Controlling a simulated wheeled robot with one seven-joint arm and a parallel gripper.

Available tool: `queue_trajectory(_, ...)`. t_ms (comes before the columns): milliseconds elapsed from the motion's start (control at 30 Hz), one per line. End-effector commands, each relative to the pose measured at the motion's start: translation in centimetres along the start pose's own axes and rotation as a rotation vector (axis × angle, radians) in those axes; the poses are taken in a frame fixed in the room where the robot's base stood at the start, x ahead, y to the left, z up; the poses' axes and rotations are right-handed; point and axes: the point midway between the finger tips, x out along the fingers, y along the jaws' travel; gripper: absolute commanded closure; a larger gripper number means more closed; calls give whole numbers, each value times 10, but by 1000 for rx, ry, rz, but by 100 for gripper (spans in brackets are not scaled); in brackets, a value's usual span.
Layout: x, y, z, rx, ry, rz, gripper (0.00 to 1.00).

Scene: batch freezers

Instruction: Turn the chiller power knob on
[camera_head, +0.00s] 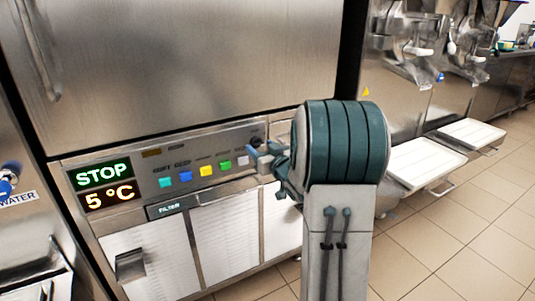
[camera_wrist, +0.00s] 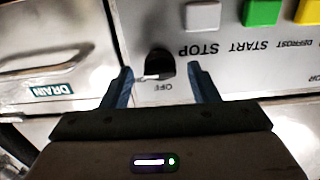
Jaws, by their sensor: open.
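The chiller power knob (camera_wrist: 158,64) is a black round knob on the control panel, with a white pointer and an "OFF" label beside it. In the wrist view, where the lettering is upside down, the pointer lies near the "OFF" label. My gripper (camera_wrist: 160,82) is open, with one blue finger on each side of the knob; I cannot tell whether they touch it. In the head view my gripper (camera_head: 258,157) is at the right end of the panel (camera_head: 140,180), and the knob is mostly hidden there.
A display (camera_head: 103,185) reads STOP and 5 °C. Coloured buttons (camera_head: 206,170) line the panel; in the wrist view a grey one (camera_wrist: 202,15) and a green one (camera_wrist: 262,12) are close to my fingers. White trays (camera_head: 425,162) stand out at the right. The tiled floor is clear.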

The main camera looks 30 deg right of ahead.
Motion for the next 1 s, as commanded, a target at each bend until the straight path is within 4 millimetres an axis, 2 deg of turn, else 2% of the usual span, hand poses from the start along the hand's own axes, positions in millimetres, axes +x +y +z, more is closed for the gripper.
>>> queue_trajectory(167, -23, 1, -2, -1, 0, 3, 45)
queue_trajectory(400, -79, 1, -2, 0, -1, 4, 45)
queue_trajectory(600, -116, 1, -1, 0, -1, 4, 45)
queue_trajectory(800, -134, 0, 0, 1, -2, 1, 45)
queue_trajectory(1000, -136, 0, 0, 1, -2, 1, 45)
